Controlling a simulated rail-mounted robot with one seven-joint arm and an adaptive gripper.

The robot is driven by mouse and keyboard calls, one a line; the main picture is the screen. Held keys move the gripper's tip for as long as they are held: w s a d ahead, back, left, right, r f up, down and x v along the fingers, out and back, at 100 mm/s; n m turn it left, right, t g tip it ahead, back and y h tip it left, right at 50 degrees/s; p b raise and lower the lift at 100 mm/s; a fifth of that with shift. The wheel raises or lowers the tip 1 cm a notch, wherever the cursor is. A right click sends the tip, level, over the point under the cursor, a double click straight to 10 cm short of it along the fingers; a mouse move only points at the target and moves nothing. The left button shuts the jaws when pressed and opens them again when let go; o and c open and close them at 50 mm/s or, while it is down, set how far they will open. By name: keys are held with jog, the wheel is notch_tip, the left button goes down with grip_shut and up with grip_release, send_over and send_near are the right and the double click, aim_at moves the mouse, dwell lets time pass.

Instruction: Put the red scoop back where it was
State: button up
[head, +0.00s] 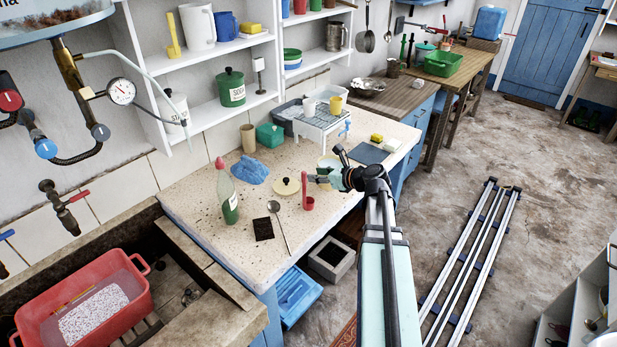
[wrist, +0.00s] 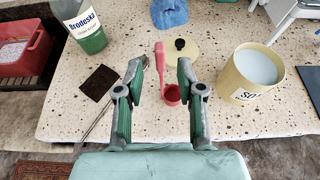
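The red scoop (head: 308,203) stands on the speckled counter with its handle pointing up; in the wrist view its bowl (wrist: 173,95) lies between and beyond my fingers. My gripper (head: 318,179) is open, its two fingertips (wrist: 159,72) wide apart on either side of the scoop, with no clear contact visible. A cream tub (wrist: 250,77) of whitish contents, label partly readable as "SO", stands open to the right of the gripper. A cream lid with a black knob (wrist: 181,48) lies flat behind the scoop.
A green-labelled bottle (head: 227,192), a blue cloth (head: 250,171), a dark square pad (head: 263,229) and a metal spoon (head: 279,225) lie or stand to the left. A white drying rack (head: 322,122) stands behind. The counter's front edge is close to the scoop.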

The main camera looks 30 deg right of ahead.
jog(key=shift+b+v, duration=0.45)
jog(key=shift+v, duration=2.35)
jog(key=s+a+f+n+g, duration=0.35)
jog(key=s+f+n, duration=0.2)
jog(key=f, duration=0.45)
jog(key=s+a+f+n+g+h, duration=0.1)
jog(key=s+a+f+n+g, duration=0.3)
jog(key=f+n, duration=0.5)
jog(key=s+a+f+n+g, duration=0.3)
jog(key=s+a+f+n, duration=0.2)
jog(key=f, duration=0.7)
jog(key=s+a+f+n+g+h, duration=0.1)
jog(key=s+a+f+n, duration=0.3)
jog(key=s, duration=0.6)
jog(key=s+a+f+n+g+h, duration=0.2)
jog(key=s+a+f+n+g, duration=0.1)
jog(key=s+f, duration=0.4)
jog(key=s+a+f+n+g+h, duration=0.1)
jog(key=s+a+f+n+g, duration=0.3)
jog(key=s, duration=0.9)
notch_tip(320, 180, down, 2)
jog(key=shift+a+f+n, duration=0.2)
jog(key=shift+a+n, duration=0.15)
jog(key=shift+a, duration=0.45)
